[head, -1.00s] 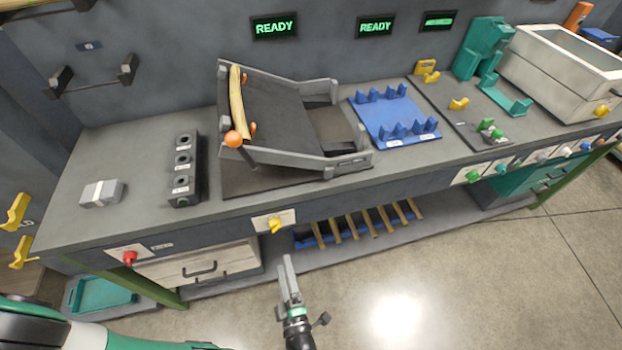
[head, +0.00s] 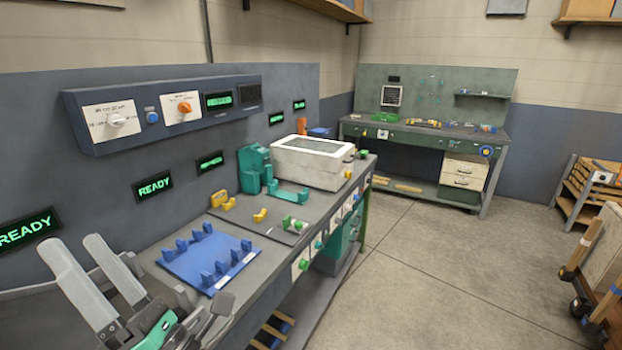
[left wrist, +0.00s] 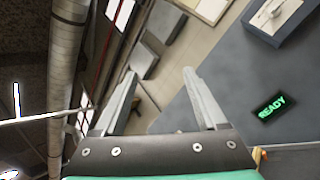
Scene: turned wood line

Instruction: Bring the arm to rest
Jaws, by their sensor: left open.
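My left gripper (head: 98,280) is at the lower left of the head view, raised in front of the workbench with its two grey fingers pointing up. Its fingers are apart with nothing between them. In the left wrist view the same gripper (left wrist: 158,85) shows both fingers spread and empty, with the wall, a pipe and a READY display behind. My right gripper is not in view.
The workbench (head: 268,262) runs away to the right, with a blue peg fixture (head: 190,262), a green machine (head: 252,168) and a white bin (head: 290,155) on it. A second bench (head: 425,140) stands at the back. A cart (head: 605,265) stands at far right. The floor between is clear.

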